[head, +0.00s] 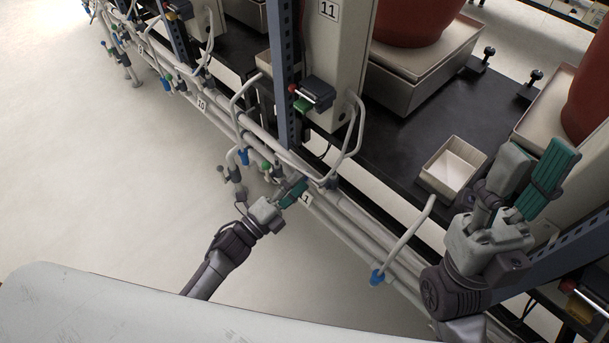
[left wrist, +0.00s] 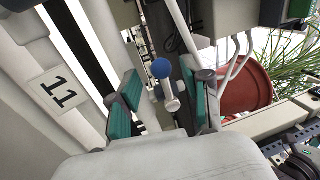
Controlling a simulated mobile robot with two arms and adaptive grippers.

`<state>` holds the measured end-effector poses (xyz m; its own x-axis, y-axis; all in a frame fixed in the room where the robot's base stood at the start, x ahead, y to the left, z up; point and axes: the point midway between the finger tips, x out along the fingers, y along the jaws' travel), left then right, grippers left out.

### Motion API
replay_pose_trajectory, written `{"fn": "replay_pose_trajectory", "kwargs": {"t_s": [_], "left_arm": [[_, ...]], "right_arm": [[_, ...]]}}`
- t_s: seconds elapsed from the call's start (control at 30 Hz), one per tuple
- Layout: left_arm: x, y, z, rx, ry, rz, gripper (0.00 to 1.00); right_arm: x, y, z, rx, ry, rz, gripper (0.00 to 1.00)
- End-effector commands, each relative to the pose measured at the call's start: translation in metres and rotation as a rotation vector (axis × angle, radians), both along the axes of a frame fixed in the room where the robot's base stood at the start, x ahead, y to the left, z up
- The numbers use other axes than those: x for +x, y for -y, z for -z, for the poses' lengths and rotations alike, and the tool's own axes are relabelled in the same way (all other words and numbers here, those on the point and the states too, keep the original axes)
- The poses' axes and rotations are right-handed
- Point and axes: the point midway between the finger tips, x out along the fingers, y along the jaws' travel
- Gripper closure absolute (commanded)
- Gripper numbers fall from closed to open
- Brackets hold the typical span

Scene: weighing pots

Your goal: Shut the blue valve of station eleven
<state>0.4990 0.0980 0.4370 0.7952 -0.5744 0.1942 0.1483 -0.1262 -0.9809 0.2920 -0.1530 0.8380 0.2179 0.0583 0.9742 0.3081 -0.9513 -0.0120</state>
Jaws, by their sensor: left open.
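In the left wrist view, a blue ball-shaped knob (left wrist: 161,69) on a pale stem shows between the teal finger pads of my left gripper (left wrist: 158,88), near a pipe label (left wrist: 58,90) reading 11. The pads stand apart on either side of it; I cannot tell the depth between knob and fingertips. In the head view, my left gripper (head: 292,190) is open beside the lower pipes, next to a partly covered label (head: 307,199), and that knob is hidden there. My right gripper (head: 530,180) is open and empty, above the black bench at the right.
Blue handles (head: 244,157) (head: 376,276) show on pipes to either side of my left gripper. A green knob (head: 265,165) is close to its left. Bent hoses (head: 352,130), a blue-grey post (head: 284,60) and a square tray (head: 452,168) are near. The floor at left is clear.

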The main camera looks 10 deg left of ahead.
Motion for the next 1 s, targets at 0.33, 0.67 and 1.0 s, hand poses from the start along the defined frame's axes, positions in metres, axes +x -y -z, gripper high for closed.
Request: {"fn": "replay_pose_trajectory", "kwargs": {"t_s": [0.33,0.67,1.0], "left_arm": [[-0.056,-0.041,0.015,0.001,-0.004,-0.002,0.51],[-0.07,-0.052,0.018,0.0,-0.001,-0.002,0.51],[-0.07,-0.052,0.018,0.0,-0.001,-0.002,0.51]], "right_arm": [[0.0,0.0,0.0,0.0,-0.001,-0.001,0.6],[0.0,0.0,0.0,0.0,-0.001,-0.001,0.6],[0.0,-0.001,0.0,-0.001,-0.002,-0.001,0.6]]}}
